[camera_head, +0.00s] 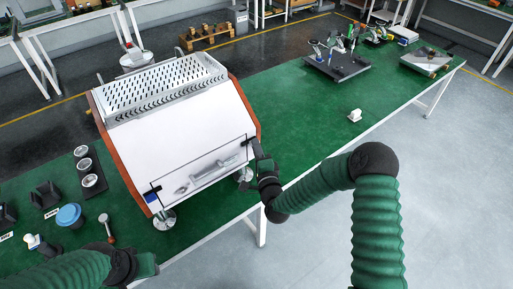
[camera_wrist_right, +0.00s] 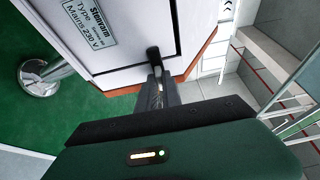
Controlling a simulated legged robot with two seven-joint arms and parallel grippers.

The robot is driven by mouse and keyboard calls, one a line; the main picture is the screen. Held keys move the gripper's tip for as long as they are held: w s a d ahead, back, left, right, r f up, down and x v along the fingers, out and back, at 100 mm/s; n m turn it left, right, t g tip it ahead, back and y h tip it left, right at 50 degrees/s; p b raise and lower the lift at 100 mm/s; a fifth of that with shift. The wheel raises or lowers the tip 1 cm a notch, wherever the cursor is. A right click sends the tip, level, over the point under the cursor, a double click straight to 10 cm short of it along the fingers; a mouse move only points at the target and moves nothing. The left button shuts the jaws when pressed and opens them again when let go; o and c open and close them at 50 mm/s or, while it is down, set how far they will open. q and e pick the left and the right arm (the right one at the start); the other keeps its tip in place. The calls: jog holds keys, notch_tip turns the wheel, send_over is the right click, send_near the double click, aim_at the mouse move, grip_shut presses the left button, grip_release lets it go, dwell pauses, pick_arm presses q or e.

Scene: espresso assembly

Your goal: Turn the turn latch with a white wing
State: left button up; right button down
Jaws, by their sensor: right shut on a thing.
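The white espresso machine (camera_head: 180,130) stands on the green table with a panel on its near side. My right gripper (camera_head: 256,150) is at the right edge of this panel, by its upper right corner. In the right wrist view the fingers (camera_wrist_right: 157,82) are shut on a small dark piece, the turn latch (camera_wrist_right: 153,54), at the panel edge. Its white wing cannot be made out; the fingers hide part of it. My left gripper (camera_head: 146,266) is low in the head view, apart from the machine; its fingers are not clear.
A tamper-like tool (camera_head: 106,226), a blue round container (camera_head: 69,215) and several cups lie left of the machine. A small white object (camera_head: 355,115) and a dark board (camera_head: 337,63) with tools are on the right. The table between is clear.

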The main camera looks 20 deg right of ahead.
jog(key=shift+f, duration=0.2)
jog(key=shift+w+d+f+n+t+y+b, duration=0.1)
jog(key=shift+d+f+n+t+y+b, duration=0.3)
jog(key=shift+n+y+b, duration=2.15)
jog(key=shift+f+n+t+y+b, duration=0.25)
jog(key=shift+n+t+b, duration=0.35)
jog(key=shift+n+b, duration=4.15)
jog(key=shift+w+d+f+n+t+y+b, duration=0.15)
jog(key=shift+n+t+y+b, duration=0.35)
jog(key=shift+n+y+b, duration=2.1)
jog(key=n+h+b, duration=0.1)
jog(key=n+h, duration=0.1)
jog(key=n, duration=0.1)
jog(key=shift+s, duration=0.1)
jog(key=c, duration=1.5)
grip_release()
jog(key=shift+d+r, duration=0.1)
jog(key=shift+r, duration=0.1)
